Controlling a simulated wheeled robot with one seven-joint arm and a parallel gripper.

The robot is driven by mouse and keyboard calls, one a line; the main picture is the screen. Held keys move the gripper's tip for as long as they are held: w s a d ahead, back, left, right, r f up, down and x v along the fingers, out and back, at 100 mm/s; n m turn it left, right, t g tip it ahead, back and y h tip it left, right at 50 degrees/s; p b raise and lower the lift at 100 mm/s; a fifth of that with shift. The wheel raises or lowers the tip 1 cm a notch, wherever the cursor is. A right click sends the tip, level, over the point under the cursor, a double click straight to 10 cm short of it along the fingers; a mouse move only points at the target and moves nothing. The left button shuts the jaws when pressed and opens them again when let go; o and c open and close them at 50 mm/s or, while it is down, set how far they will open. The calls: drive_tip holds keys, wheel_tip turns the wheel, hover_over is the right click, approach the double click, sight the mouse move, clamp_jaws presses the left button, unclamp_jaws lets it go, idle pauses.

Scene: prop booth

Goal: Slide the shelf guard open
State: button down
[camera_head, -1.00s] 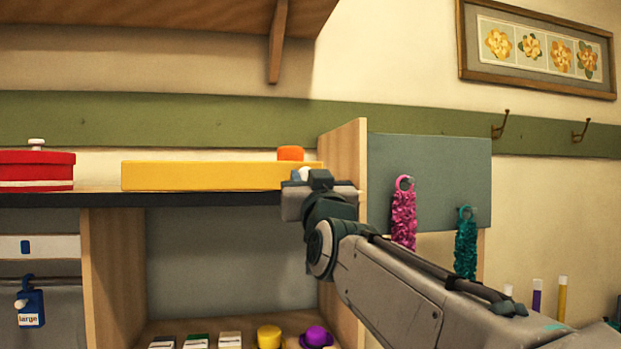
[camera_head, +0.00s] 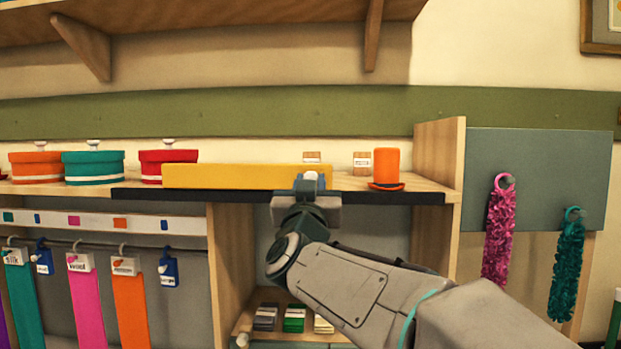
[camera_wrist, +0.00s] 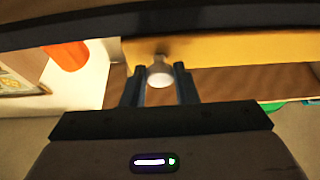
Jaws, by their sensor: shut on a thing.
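The shelf guard (camera_head: 235,176) is a long yellow panel standing along the front of the shelf top, above a dark rail (camera_head: 400,198). Its right end stands well left of the wooden side panel. My gripper (camera_head: 312,182) is at the guard's right end. In the wrist view my gripper (camera_wrist: 161,84) has a finger on each side of a round white knob (camera_wrist: 160,74) on the yellow guard (camera_wrist: 235,47), and is shut on it. In the head view my gripper mostly hides the knob.
An orange top hat (camera_head: 386,167) and a tagged box (camera_head: 361,163) stand uncovered right of the guard. Round orange, teal and red boxes (camera_head: 168,163) stand at the left. The wooden side panel (camera_head: 440,155) bounds the right. Pink (camera_head: 498,235) and teal boas hang beyond it.

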drive_tip(key=shift+a, duration=0.1)
drive_tip(key=c, duration=1.1)
unclamp_jaws()
drive_tip(key=shift+c, duration=0.2)
drive_tip(key=b+v, duration=0.5)
drive_tip(key=v, duration=0.8)
drive_tip(key=shift+s+f, duration=0.2)
drive_tip(key=shift+s, duration=0.2)
